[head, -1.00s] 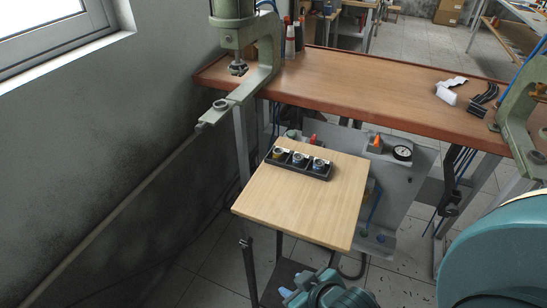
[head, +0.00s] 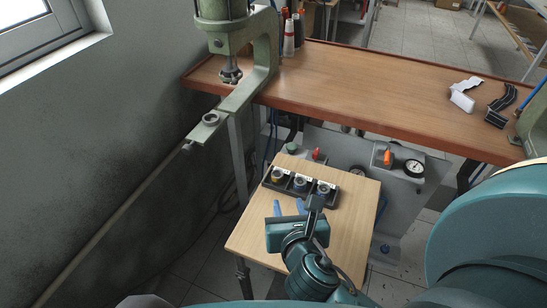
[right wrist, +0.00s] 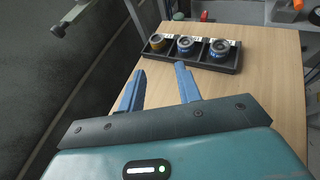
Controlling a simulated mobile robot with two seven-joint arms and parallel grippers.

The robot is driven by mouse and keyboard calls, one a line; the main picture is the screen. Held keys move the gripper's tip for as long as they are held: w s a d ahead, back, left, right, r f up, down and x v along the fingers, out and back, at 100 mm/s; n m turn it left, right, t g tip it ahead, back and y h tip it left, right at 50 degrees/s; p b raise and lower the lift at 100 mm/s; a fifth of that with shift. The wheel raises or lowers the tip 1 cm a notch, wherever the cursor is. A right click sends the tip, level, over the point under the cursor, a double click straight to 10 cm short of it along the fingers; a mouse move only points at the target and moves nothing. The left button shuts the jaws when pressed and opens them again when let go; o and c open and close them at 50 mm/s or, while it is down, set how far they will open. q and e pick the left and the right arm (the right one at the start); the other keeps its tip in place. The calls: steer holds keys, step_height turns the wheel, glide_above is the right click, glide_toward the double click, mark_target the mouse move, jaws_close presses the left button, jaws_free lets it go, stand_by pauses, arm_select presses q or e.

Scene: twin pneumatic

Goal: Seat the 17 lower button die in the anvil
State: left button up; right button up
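A black tray (head: 287,190) on the small wooden side table holds three round dies in a row, each with a small white tag. I cannot read the tag numbers surely. The green press at the left has an anvil (head: 210,118) on its lower arm, with a ring-shaped top. My right gripper (head: 289,206) is open and empty, its blue fingers short of the tray's near side; its fingers also show in the right wrist view (right wrist: 160,88). My left gripper is out of view.
The brown workbench (head: 370,95) stands behind the side table (head: 345,220). A grey panel with a gauge (head: 414,168) and an orange-red part is behind the table. The wall is close at the left. A second press (head: 535,125) is at the right edge.

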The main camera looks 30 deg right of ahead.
steer(key=shift+w+r, duration=0.1)
steer(key=shift+w, duration=0.2)
steer(key=shift+w+d+n+t, duration=0.1)
steer(key=shift+w+n+t, duration=0.2)
steer(key=shift+w, duration=0.05)
glide_toward(277, 174)
steer(key=shift+x, duration=4.1)
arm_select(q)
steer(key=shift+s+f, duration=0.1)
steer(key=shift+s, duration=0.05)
arm_select(e)
steer(key=shift+c, duration=0.5)
steer(key=c, duration=0.4)
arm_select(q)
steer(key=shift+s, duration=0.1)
arm_select(e)
steer(key=shift+c, duration=1.1)
